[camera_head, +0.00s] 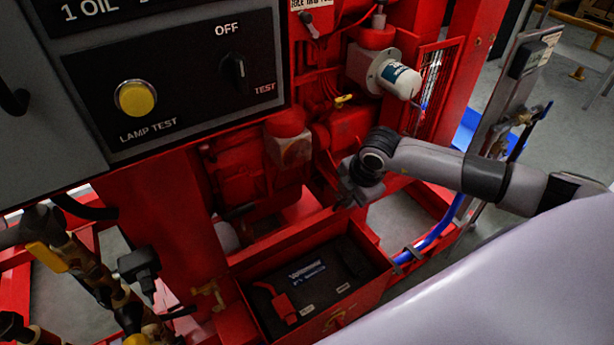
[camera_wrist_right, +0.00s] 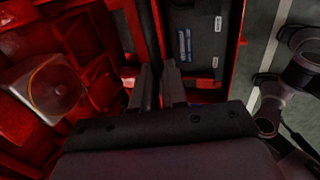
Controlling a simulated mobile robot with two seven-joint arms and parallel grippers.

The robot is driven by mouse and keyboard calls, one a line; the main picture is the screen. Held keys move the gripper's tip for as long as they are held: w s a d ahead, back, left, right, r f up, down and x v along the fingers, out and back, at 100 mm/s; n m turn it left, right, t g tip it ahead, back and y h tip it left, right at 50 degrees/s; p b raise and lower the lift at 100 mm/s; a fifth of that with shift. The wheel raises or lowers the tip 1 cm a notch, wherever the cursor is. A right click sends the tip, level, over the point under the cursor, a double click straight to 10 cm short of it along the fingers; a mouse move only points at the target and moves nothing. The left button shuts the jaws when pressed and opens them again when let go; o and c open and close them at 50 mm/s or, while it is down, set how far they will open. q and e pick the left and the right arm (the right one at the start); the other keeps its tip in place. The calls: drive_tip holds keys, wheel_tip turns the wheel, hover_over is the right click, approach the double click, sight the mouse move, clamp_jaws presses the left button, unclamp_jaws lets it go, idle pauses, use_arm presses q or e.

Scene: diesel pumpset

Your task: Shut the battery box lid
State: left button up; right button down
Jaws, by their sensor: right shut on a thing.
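The red battery box (camera_head: 362,295) stands open at the bottom middle of the head view, with a dark battery (camera_head: 325,268) inside. Its red lid (camera_head: 290,239) stands raised along the box's back edge and shows nearly edge-on. My right gripper (camera_head: 346,201) is at the right end of the lid's upper edge, shut on it. In the right wrist view the two fingers of the gripper (camera_wrist_right: 159,85) close on the thin lid (camera_wrist_right: 146,35), with the battery (camera_wrist_right: 197,45) to the right of it. My left gripper is not in view.
A grey control panel (camera_head: 180,85) with a yellow lamp button fills the upper left. Red engine parts (camera_head: 240,165) stand behind the box. Valves and pipes (camera_head: 85,265) are at the lower left. A blue hose (camera_head: 437,235) runs right of the box.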

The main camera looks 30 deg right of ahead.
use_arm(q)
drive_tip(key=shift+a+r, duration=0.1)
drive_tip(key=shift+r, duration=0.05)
use_arm(e)
drive_tip(key=shift+s+d+f, duration=0.1)
drive_tip(key=shift+s+f, duration=0.1)
drive_tip(key=shift+s, duration=0.7)
drive_tip(key=c, duration=1.1)
unclamp_jaws()
use_arm(q)
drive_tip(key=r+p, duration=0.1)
drive_tip(key=p, duration=0.1)
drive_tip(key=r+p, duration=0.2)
drive_tip(key=p, duration=0.1)
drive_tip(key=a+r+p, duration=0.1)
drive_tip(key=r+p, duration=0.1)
drive_tip(key=p, duration=0.1)
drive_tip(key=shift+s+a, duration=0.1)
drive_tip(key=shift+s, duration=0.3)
use_arm(e)
drive_tip(key=v, duration=0.9)
drive_tip(key=shift+w+r, duration=0.15)
drive_tip(key=shift+w, duration=0.05)
